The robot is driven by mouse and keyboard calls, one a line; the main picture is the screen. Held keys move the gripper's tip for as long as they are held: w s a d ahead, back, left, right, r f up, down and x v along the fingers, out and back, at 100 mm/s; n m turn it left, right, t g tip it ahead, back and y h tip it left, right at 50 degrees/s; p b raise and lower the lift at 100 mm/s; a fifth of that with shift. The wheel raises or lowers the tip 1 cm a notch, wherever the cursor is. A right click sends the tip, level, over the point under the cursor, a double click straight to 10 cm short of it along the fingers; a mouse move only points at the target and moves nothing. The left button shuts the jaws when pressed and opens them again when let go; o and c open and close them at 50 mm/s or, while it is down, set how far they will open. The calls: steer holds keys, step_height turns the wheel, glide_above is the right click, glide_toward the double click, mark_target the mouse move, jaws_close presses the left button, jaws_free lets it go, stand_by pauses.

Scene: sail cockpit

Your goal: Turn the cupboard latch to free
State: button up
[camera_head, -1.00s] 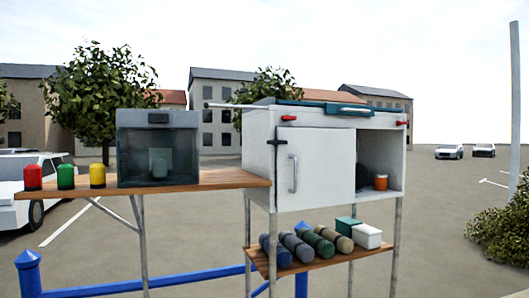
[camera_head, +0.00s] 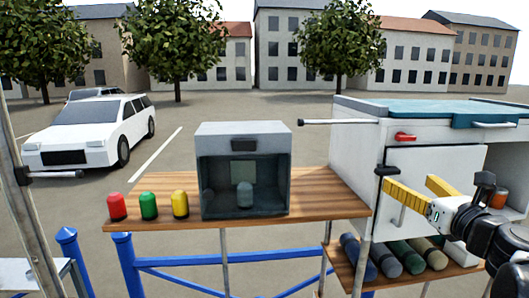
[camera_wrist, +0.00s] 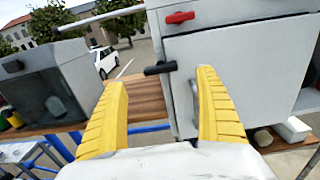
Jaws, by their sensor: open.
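The cupboard latch (camera_head: 387,171) is a small black bar at the upper left edge of the white cupboard door (camera_head: 440,165). Its bar lies roughly level, and it also shows in the wrist view (camera_wrist: 160,68). My gripper (camera_head: 408,183) has yellow ribbed fingers and is open and empty. In the wrist view my gripper (camera_wrist: 161,78) has its fingers spread to either side of the latch in the picture. The depth gap is hard to judge, and I see no clear contact. The door is shut over the left part of the cupboard.
A red handle (camera_head: 405,137) sits above the latch. The door's vertical handle (camera_wrist: 194,100) is close to my right finger in the wrist view. A glass-fronted box (camera_head: 244,170) and red, green and yellow canisters (camera_head: 149,206) stand on the wooden shelf (camera_head: 325,192) at left.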

mark_target(390, 171)
steer(key=w+p, duration=0.1)
steer(key=w, duration=0.8)
steer(key=shift+w+a+f+p, duration=0.1)
steer(key=shift+a+p, duration=0.05)
steer(key=shift+p, duration=0.25)
steer(key=c, duration=1.2)
